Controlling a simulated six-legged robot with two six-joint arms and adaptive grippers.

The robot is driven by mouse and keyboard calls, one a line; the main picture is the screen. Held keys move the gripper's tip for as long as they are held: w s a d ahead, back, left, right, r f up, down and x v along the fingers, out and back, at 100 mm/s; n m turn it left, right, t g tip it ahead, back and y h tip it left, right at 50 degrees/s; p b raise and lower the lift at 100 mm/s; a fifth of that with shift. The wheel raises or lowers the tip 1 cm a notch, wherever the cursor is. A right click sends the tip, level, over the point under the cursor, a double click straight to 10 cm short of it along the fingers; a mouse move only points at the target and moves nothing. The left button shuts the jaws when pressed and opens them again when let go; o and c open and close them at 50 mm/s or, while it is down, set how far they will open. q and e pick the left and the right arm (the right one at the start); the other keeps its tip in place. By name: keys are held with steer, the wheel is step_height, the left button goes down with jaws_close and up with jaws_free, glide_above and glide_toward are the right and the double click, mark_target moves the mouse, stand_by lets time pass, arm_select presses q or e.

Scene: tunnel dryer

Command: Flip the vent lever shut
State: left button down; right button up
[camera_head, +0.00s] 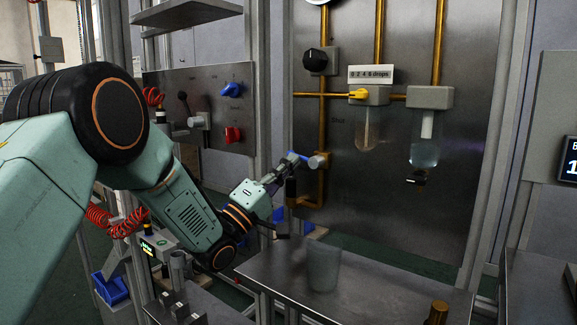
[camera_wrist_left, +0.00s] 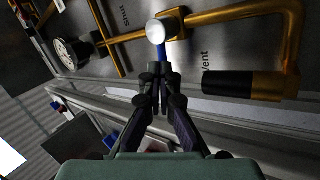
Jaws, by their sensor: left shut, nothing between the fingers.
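The vent lever is a blue handle (camera_head: 297,157) on a silver round hub (camera_head: 318,161), on the brass pipe of the steel panel. It points left from the hub in the head view. In the left wrist view, the blue handle (camera_wrist_left: 162,52) runs from the hub (camera_wrist_left: 160,31) down toward my fingertips. My left gripper (camera_head: 284,172) is shut and empty, right by the handle's end. In the wrist view its fingertips (camera_wrist_left: 160,72) meet or overlap that end; I cannot tell if they touch. "Shut" and "Vent" labels flank the hub there. My right gripper is not in view.
A black-ended pipe outlet (camera_head: 291,190) hangs just below the lever. A clear beaker (camera_head: 323,268) stands on the metal bench (camera_head: 374,296) below. Glass drip chambers (camera_head: 424,153) hang to the right. A control panel with blue and red knobs (camera_head: 233,134) is at left.

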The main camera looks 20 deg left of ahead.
arm_select(q)
steer(key=r+m+g+h+p, duration=0.1)
steer(key=m+g+p, duration=0.2)
steer(key=m+p, duration=0.1)
steer(key=d+r+m+g+p, duration=0.1)
steer(key=r+m+g+p, duration=0.1)
steer(key=m, duration=0.5)
steer(key=r+m+g+h+p, duration=0.1)
steer(key=m+g+p, duration=0.3)
steer(key=m+p, duration=0.2)
steer(key=shift+s+d+r+g+h, duration=0.3)
steer(key=shift+s+d, duration=0.05)
steer(key=shift+d, duration=0.05)
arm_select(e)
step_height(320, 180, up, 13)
arm_select(q)
steer(key=shift+p, duration=0.35)
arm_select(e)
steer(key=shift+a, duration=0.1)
